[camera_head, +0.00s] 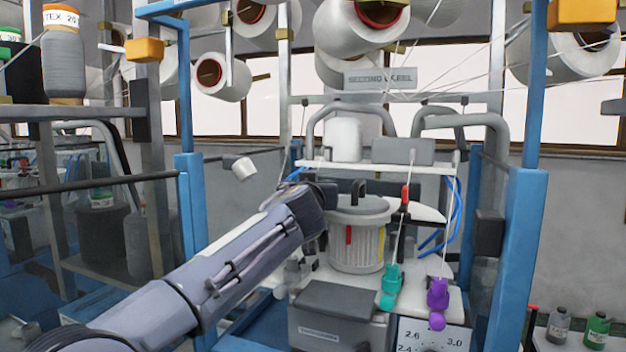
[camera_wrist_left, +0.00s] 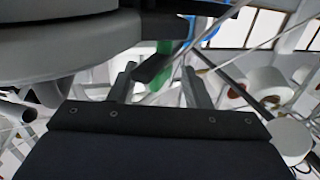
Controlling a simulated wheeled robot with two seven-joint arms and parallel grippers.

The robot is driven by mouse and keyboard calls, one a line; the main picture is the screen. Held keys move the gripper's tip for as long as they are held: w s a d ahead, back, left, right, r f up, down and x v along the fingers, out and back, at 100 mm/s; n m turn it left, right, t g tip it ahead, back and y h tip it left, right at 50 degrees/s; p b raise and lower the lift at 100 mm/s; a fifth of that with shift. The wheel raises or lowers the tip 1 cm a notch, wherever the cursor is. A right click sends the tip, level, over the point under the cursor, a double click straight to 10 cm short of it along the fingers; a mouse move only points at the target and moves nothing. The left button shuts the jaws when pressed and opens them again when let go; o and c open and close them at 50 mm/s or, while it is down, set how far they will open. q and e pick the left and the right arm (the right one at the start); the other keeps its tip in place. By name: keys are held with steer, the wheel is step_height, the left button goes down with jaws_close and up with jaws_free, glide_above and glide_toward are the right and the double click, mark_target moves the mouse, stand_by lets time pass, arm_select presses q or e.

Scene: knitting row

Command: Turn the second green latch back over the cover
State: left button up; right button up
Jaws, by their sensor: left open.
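The grey round cover (camera_head: 365,205) with a dark handle sits on the ribbed white canister (camera_head: 350,250) in the head view. A yellow strip and a red strip show on the canister's side. My left arm reaches in from the left to the cover's left side, hiding its own fingers there. In the left wrist view my left gripper (camera_wrist_left: 160,84) is open, its two fingers apart. A green part (camera_wrist_left: 163,68), apparently the latch, shows beyond and between them, partly hidden by a dark bar. I cannot tell whether they touch. A large grey rim, apparently the cover (camera_wrist_left: 70,42), fills the upper left.
A white shelf (camera_head: 378,168) with a grey box stands close behind the cover. Threads run down to a teal piece (camera_head: 390,288) and a purple piece (camera_head: 437,300) at the right. A grey box (camera_head: 338,312) stands in front. Blue posts flank the machine.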

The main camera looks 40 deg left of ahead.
arm_select(q)
steer(key=shift+w+a, duration=0.3)
steer(key=shift+w, duration=0.15)
steer(key=shift+c, duration=0.3)
jaws_close()
stand_by(0.9)
steer(key=shift+o, duration=0.3)
jaws_free()
